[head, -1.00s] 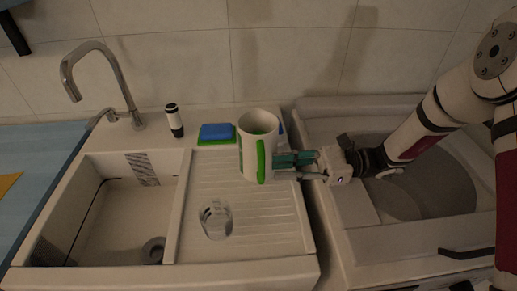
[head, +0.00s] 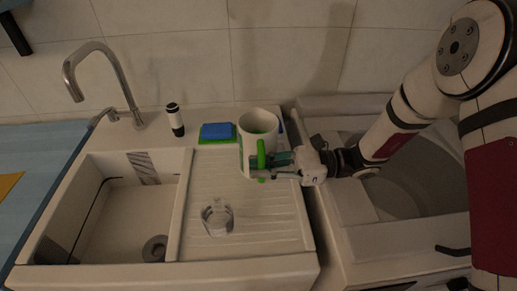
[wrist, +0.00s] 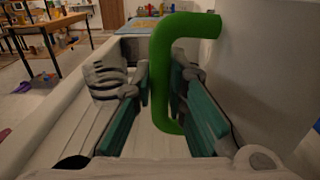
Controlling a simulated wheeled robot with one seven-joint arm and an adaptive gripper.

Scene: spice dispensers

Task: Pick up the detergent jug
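The detergent jug (head: 257,124) is a white, open-topped cylinder with a green handle (head: 261,156). It stands upright on the ribbed drainboard, with its handle facing the front. My gripper (head: 262,168) has come in from the right and is at the handle. In the wrist view the green handle (wrist: 163,84) runs vertically between the two teal fingers of my gripper (wrist: 160,92). The fingers are apart, with visible gaps to the handle. The white jug body (wrist: 262,75) is to the right there.
A clear glass (head: 217,217) stands on the drainboard in front of the jug. A blue and green sponge (head: 217,132) and a black-and-white bottle (head: 175,119) are behind. The sink basin (head: 110,215) and tap (head: 105,75) are at left.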

